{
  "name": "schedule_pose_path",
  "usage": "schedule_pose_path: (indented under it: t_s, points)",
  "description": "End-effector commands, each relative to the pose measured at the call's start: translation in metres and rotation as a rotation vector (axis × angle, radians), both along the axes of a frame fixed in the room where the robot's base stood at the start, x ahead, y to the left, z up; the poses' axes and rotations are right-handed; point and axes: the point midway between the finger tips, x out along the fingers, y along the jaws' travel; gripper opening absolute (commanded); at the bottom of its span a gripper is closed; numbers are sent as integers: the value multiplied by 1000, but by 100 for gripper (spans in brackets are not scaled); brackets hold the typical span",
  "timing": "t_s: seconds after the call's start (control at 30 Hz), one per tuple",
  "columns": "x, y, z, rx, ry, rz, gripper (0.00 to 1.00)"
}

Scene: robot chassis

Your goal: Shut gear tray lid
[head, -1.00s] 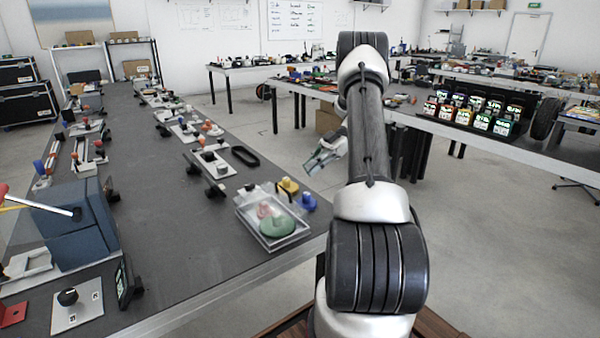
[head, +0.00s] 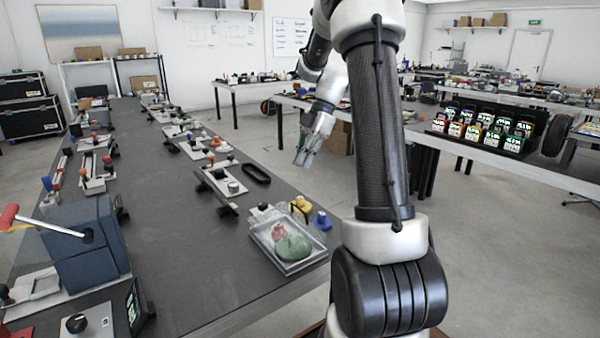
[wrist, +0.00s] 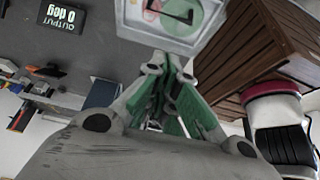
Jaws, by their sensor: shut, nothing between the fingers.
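The gear tray (head: 301,267) is a clear box near the right edge of the dark bench, with a green gear (head: 293,248) and a pink gear (head: 279,231) in it. A clear lid seems to lie over the gears, but I cannot tell whether it is fully down. The tray (wrist: 165,42) also shows at the top of the wrist view, with a dark bent mark over the green gear. My gripper (head: 303,162) points down, above and beyond the tray, apart from it. In the wrist view my gripper (wrist: 168,105) has its green-padded fingers shut and empty.
A black oval ring (head: 256,173) and a knob plate (head: 232,187) lie farther back. A blue-grey box (head: 88,240) with a red-handled lever stands at left. The bench between is clear.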

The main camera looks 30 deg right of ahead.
Motion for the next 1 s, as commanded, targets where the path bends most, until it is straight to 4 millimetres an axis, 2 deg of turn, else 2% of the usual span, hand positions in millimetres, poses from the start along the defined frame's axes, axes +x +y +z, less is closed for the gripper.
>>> schedule_pose_path:
  t_s: [0.4, 0.5, 0.7, 1.0]
  points:
    - [-3, 39, -78, 4, 6, 3, 0]
    - [-2, 33, -94, 4, 5, 0, 0]
    - [-1, 27, -111, 4, 3, 1, 0]
    - [-1, 25, -115, 4, 2, 2, 0]
